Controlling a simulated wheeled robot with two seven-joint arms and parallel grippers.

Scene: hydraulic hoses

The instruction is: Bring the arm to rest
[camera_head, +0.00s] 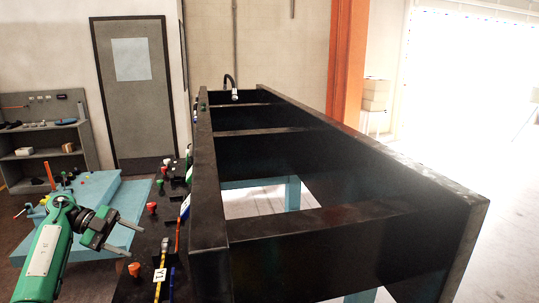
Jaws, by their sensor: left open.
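My left gripper (133,240) is at the lower left, on the end of my green arm. Its two thin grey fingers point right and stand apart, with nothing between them. It appears over the gap between the blue table (98,207) and the large black frame (208,205); its exact height is hard to tell. A dark strip (150,245) with coloured fittings and hoses runs along the frame's left side, just right of the fingertips. My right gripper is not in view.
An orange-red cap (134,269) and a label marked V1 (160,275) are near the gripper, below and to its right. A black hose end (234,94) rises at the frame's far end. A shelf (45,150) and door (136,90) stand behind. Bright floor lies right.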

